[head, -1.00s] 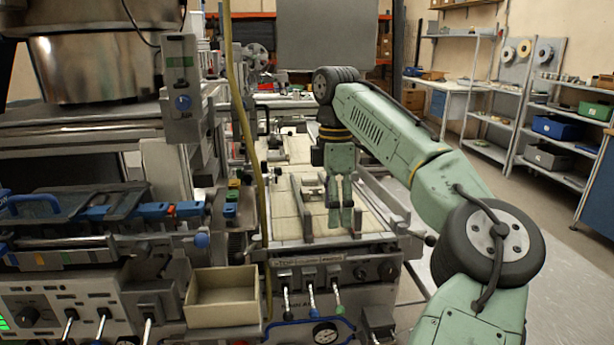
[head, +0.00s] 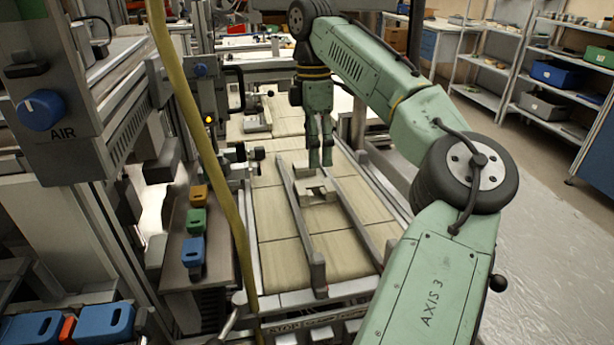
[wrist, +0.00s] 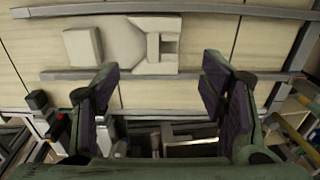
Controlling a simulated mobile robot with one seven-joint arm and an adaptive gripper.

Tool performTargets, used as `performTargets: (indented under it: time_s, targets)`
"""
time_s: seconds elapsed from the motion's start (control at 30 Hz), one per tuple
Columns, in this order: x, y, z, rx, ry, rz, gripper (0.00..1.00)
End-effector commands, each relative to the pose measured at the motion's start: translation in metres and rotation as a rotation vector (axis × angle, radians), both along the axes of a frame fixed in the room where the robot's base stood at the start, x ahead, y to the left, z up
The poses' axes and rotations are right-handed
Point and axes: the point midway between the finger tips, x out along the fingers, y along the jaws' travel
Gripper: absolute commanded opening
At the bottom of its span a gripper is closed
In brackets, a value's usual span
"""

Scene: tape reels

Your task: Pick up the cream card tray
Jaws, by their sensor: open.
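The cream card tray (head: 320,193) lies on the pale belt between two grey guide rails. It is a low cream piece with a notched, stepped shape. In the wrist view the tray (wrist: 122,42) lies beyond the fingertips, with a raised squarish block at its left and a narrow slot at its right. My gripper (head: 321,165) points down just above the tray in the head view, and its fingers hide part of the tray. In the wrist view my gripper (wrist: 158,78) is open, with dark pads apart and nothing between them.
Grey guide rails (head: 302,220) flank the tray closely. Blue, green and brown clips (head: 194,222) stand on a ledge at left. A yellow hose (head: 205,140) hangs in front of the machine. The belt (head: 283,262) is bare nearer the front.

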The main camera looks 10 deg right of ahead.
Motion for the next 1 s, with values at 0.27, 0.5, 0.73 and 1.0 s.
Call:
performTargets:
  time_s: [0.27,0.5,0.73,1.0]
  targets:
    - [-0.004,0.000,-0.036,0.003,-0.001,0.001,0.65]
    - [-0.007,0.001,-0.062,0.005,0.001,0.001,0.65]
    - [-0.010,0.001,-0.087,0.003,-0.001,0.000,0.65]
    - [-0.010,0.001,-0.089,0.001,-0.002,-0.001,0.64]
